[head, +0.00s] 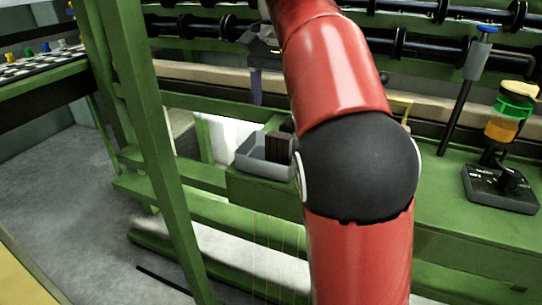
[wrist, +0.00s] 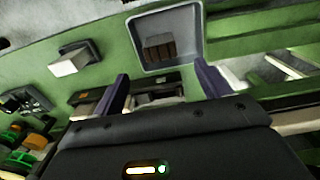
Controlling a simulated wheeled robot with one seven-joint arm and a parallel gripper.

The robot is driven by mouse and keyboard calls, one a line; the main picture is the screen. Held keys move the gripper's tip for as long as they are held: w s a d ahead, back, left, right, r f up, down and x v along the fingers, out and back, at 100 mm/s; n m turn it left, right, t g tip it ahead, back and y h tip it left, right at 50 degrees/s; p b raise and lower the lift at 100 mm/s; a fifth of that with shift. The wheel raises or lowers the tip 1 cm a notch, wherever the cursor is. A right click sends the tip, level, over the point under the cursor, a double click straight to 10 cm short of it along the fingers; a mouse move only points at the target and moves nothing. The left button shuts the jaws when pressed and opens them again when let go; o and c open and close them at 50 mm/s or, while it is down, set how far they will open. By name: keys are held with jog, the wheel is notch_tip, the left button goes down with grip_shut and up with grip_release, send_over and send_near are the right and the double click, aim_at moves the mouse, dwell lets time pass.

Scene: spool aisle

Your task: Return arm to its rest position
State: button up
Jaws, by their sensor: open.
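My red arm (head: 340,70) with its black joint rises through the middle of the head view and hides part of the green bench. My gripper (wrist: 160,72) shows in the wrist view with its two purple fingers spread wide and nothing between them. In the head view only part of it shows beside the arm, with one purple finger (head: 256,87) pointing down. The gripper is above the bench area, apart from the grey tray (head: 248,164). A dark brown block sits in that tray, which also shows in the wrist view (wrist: 190,18).
A black device (head: 500,188) and a stand with green and orange spools (head: 508,115) are on the right of the bench. A black post with a blue top (head: 465,100) stands near them. Black rails run behind. A green upright (head: 140,130) is at left.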

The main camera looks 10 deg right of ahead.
jog(key=shift+s+d, duration=0.2)
jog(key=shift+s, duration=0.1)
jog(key=s+f+n+t, duration=0.5)
jog(key=s+f+n, duration=0.2)
jog(key=s+f, duration=1.2)
jog(key=shift+s+a+f+t, duration=0.2)
jog(key=shift+s+f+t, duration=0.15)
jog(key=shift+s, duration=0.9)
